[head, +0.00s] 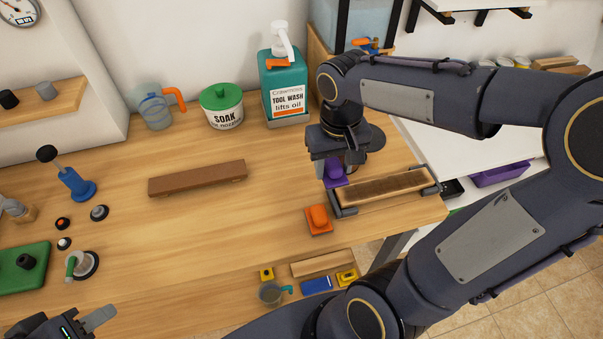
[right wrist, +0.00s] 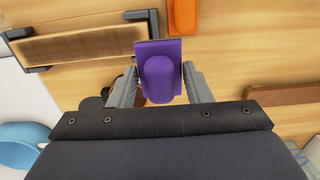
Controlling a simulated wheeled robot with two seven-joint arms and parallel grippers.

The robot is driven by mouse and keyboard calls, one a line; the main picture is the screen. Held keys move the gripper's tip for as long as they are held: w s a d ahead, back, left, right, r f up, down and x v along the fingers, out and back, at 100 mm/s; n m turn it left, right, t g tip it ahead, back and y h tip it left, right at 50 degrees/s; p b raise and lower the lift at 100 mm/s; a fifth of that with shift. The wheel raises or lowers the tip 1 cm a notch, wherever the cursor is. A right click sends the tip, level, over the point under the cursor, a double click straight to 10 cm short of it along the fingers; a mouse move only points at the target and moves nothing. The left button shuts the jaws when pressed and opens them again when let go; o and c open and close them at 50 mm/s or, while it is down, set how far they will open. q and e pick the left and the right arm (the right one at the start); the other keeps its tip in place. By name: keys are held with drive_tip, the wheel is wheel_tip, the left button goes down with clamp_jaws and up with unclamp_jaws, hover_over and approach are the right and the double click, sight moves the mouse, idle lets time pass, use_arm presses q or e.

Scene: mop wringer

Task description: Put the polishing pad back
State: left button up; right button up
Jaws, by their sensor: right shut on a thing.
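A purple pad with a rounded grip (head: 335,174) is held in my right gripper (head: 337,160), just left of a framed brown board (head: 385,187). In the right wrist view the purple pad (right wrist: 159,77) sits between the two fingers of the gripper (right wrist: 160,84). Whether its underside touches the table is unclear. A similar orange pad (head: 318,218) stands on the table in front of it and shows in the right wrist view (right wrist: 183,15). My left gripper (head: 98,318) is partly in view at the bottom left, away from the pads; its opening is unclear.
A brown bar (head: 197,178) lies mid-table. A soak tub (head: 222,106), a tool wash bottle (head: 285,85) and a jug (head: 155,107) stand at the back. Small blocks (head: 316,284) and a cup (head: 270,293) sit at the front edge. Table between bar and orange pad is clear.

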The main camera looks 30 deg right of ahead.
hover_over(305, 183)
drive_tip(key=f, duration=0.6)
drive_tip(key=shift+s+d+f, duration=0.1)
drive_tip(key=shift+s+f, duration=0.15)
drive_tip(key=shift+s, duration=0.05)
drive_tip(key=shift+w+f, duration=0.15)
drive_tip(key=shift+f, duration=0.75)
drive_tip(key=shift+w+f, duration=0.1)
drive_tip(key=shift+f, duration=0.8)
drive_tip(key=shift+f, duration=0.2)
drive_tip(key=o, duration=1)
drive_tip(key=shift+o, duration=0.2)
